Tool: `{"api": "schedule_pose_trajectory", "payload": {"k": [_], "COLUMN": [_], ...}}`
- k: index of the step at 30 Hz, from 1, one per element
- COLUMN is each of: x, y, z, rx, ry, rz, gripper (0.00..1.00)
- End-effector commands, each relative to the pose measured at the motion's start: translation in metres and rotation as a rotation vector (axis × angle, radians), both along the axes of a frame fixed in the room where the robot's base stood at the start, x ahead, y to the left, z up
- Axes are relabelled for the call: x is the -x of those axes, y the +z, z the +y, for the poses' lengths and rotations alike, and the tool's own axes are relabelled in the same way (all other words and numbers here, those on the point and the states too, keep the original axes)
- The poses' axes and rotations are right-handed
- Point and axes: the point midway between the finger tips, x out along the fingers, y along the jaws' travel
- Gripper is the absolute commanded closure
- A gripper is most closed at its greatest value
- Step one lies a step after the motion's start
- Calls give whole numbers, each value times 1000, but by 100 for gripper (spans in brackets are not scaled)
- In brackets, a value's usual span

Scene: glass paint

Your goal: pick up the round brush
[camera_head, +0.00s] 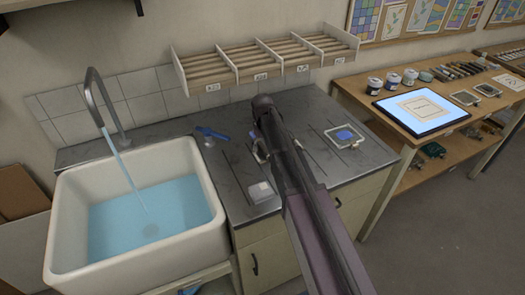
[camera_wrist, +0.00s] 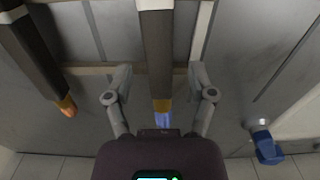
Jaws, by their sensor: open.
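My gripper (camera_wrist: 160,80) is open, its two grey fingers one on each side of a brush (camera_wrist: 156,50). That brush has a dark handle, a gold-coloured ferrule and a blue tip pointing toward my palm. I see no clear contact between the fingers and it. A second dark-handled brush (camera_wrist: 25,50) lies to the left, with a pointed orange-brown tip. I cannot tell for certain which one is the round brush. In the head view, my arm reaches over the dark counter (camera_head: 235,180) and hides my fingers and most of what is under them.
A white sink (camera_head: 75,245) with running water stands left of the counter. A blue-ended object (camera_head: 212,133), a small pale container (camera_head: 261,192) and a tile with blue paint (camera_head: 345,136) are on the counter. A slotted shelf rack (camera_head: 262,65) hangs behind. A wooden table (camera_head: 400,118) stands right.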

Motion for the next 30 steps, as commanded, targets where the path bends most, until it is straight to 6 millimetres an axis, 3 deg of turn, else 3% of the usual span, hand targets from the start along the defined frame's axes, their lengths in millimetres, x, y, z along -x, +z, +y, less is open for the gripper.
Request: {"api": "schedule_pose_trajectory", "payload": {"k": [15,23,30], "x": [0,0,0], "y": [0,0,0], "z": [0,0,0], "rx": [0,0,0], "ry": [0,0,0], "rz": [0,0,0], "gripper": [29,100,100]}}
